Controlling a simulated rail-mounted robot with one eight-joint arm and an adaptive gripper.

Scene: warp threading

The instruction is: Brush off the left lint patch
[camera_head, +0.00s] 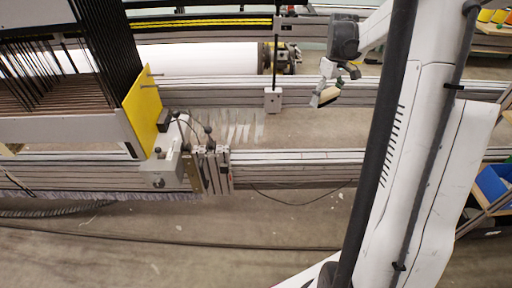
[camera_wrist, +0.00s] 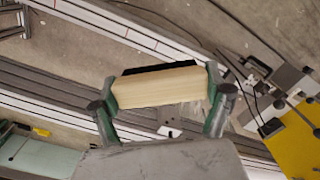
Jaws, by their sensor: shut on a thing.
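My gripper (camera_head: 330,85) hangs over the machine's metal rails, right of the middle in the head view. It is shut on a brush, a pale wooden block (camera_head: 326,97) with a dark side. In the wrist view the brush (camera_wrist: 160,86) lies across between the two green-grey fingers of my gripper (camera_wrist: 162,92), with its black strip on the far side. The brush is held in the air, apart from the rails.
A yellow plate (camera_head: 142,105) ends the dark frame of threads at the left. Several metal blocks and knobs (camera_head: 205,165) stand on the front rail beside pale translucent strips (camera_head: 240,130). A white roller (camera_head: 200,57) lies behind. A blue bin (camera_head: 492,187) is at the right.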

